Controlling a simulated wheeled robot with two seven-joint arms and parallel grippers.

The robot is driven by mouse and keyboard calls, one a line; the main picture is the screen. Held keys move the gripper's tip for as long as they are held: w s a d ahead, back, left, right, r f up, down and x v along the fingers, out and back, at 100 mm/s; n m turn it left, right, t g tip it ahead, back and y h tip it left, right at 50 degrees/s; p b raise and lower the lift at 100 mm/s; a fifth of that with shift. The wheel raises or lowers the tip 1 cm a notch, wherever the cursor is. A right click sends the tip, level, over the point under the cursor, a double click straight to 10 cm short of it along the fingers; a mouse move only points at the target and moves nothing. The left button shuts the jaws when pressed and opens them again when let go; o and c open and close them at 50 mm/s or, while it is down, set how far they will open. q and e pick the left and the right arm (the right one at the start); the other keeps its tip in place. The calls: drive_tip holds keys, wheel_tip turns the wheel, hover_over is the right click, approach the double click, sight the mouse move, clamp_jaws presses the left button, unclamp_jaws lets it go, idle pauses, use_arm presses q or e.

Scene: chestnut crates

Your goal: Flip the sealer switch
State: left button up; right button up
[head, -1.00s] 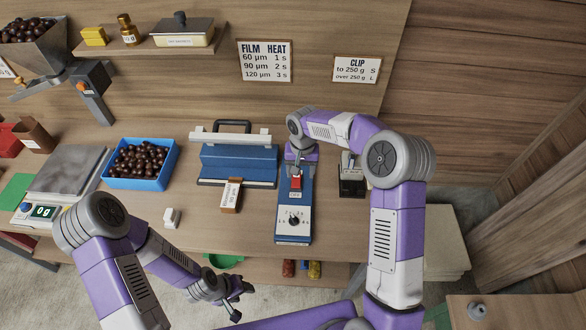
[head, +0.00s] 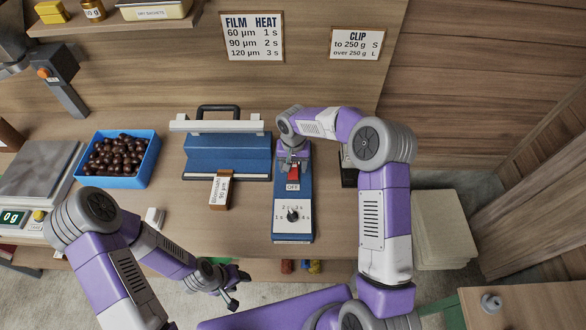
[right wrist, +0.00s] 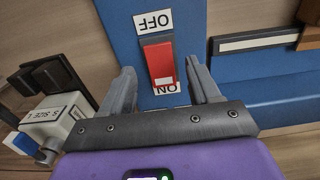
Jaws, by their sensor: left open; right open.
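The sealer's blue control box (head: 293,235) stands on the bench with a white dial panel (head: 293,213). Its red switch (head: 294,173) sits above an OFF label in the head view. In the right wrist view the red switch (right wrist: 161,63) lies between the OFF and ON labels; which way it is tipped I cannot tell. My right gripper (head: 293,158) is open above the switch, with one finger to either side of it in the wrist view; contact is not clear. My left gripper (head: 233,290) is open and empty in front of the bench, low in the head view.
The blue sealer (head: 228,155) with its white bar stands left of the box, a tagged brown block (head: 220,192) before it. A blue crate of chestnuts (head: 126,182) stands further left. A clip device (right wrist: 55,120) is close beside my right gripper.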

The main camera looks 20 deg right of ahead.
sight(293, 171)
drive_tip(key=shift+f, duration=1.05)
drive_tip(key=shift+c, duration=0.3)
drive_tip(key=c, duration=1)
drive_tip(key=shift+f+t+b, duration=0.2)
drive_tip(key=shift+t+b, duration=0.2)
drive_tip(key=shift+b, duration=0.85)
drive_tip(key=shift+s+a+r+t+b, duration=0.15)
drive_tip(key=shift+t+b, duration=0.25)
drive_tip(key=shift+b, duration=0.3)
drive_tip(key=o, duration=1.1)
drive_tip(key=shift+c, duration=0.2)
